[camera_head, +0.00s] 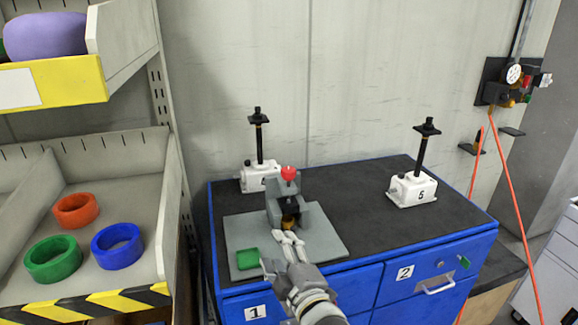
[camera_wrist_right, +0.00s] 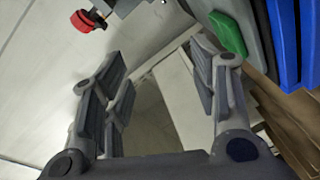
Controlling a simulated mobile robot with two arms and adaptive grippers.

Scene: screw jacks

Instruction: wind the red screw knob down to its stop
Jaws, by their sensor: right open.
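The red screw knob (camera_head: 289,173) sits on top of a grey fixture (camera_head: 273,208), which stands on a light grey plate on the cabinet top. The knob also shows at the upper left of the right wrist view (camera_wrist_right: 88,20), outside the space between my fingers. My right gripper (camera_head: 281,252) is in front of the fixture and lower than the knob in the head view. Its fingers stand apart and empty in the wrist view (camera_wrist_right: 160,68). The knob's thread and stop cannot be made out. My left gripper is not in view.
A green square piece (camera_head: 247,258) lies on the grey plate (camera_head: 240,232). Two white screw jacks (camera_head: 255,178) (camera_head: 412,190) with tall black screws stand on the blue cabinet (camera_head: 445,262). A shelf with coloured rings is at left. The dark top is clear between fixture and right jack.

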